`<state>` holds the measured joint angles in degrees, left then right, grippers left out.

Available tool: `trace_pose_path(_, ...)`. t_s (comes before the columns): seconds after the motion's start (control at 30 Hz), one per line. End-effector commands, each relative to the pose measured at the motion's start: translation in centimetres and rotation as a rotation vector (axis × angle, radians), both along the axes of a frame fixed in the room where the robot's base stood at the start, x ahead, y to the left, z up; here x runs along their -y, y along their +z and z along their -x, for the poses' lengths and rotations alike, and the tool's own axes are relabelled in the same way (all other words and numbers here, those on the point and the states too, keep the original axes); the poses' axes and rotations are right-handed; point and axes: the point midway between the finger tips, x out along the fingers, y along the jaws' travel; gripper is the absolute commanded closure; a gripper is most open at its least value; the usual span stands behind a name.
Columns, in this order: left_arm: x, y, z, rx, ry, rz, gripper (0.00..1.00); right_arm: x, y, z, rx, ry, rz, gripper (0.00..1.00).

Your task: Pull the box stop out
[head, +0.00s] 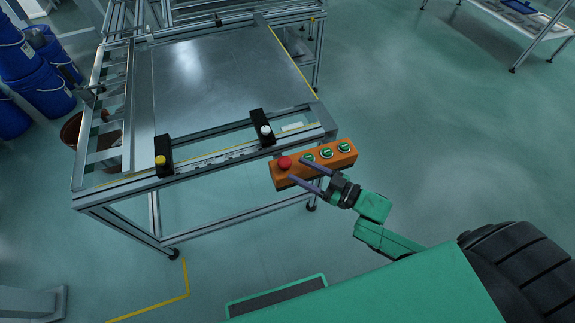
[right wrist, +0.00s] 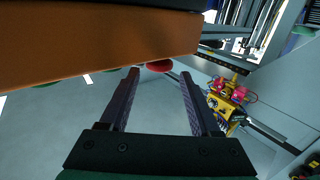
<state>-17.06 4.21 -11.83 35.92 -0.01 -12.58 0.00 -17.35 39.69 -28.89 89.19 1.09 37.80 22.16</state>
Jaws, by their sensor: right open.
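The orange box (head: 313,167) is fixed at the table's front right corner. Its red stop button (head: 284,162) is at the left end, beside several green buttons (head: 327,152). My right gripper (head: 297,169) is open, with its two dark fingers reaching toward the red button from the right. In the right wrist view, the red button (right wrist: 159,66) shows between the open fingertips (right wrist: 159,72), just beyond or level with them; I cannot tell whether they touch it. The orange box (right wrist: 90,45) fills the top of that view. My left gripper is not in view.
A metal-framed table (head: 205,75) stands behind the box. Black blocks with a yellow button (head: 160,160) and a pale button (head: 265,129) sit on its front rail. Blue drums (head: 45,90) are at the left.

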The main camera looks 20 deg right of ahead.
Motion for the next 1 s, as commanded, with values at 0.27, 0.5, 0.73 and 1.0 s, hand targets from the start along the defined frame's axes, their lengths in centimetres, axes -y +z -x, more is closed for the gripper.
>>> trace_pose_path(0.27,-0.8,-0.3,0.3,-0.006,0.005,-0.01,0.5,-2.9,-0.1,-3.3,0.0,-0.001,0.003,0.36)
trace_pose_path(0.5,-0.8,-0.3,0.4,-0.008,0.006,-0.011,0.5,-3.1,-0.1,-3.4,-0.002,-0.001,0.003,0.36)
trace_pose_path(0.73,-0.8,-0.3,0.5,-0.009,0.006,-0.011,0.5,-3.0,-0.1,-3.4,-0.002,-0.001,0.003,1.0)
trace_pose_path(1.0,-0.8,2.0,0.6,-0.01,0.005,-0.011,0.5,-3.0,2.1,-3.4,-0.001,-0.001,0.002,1.0)
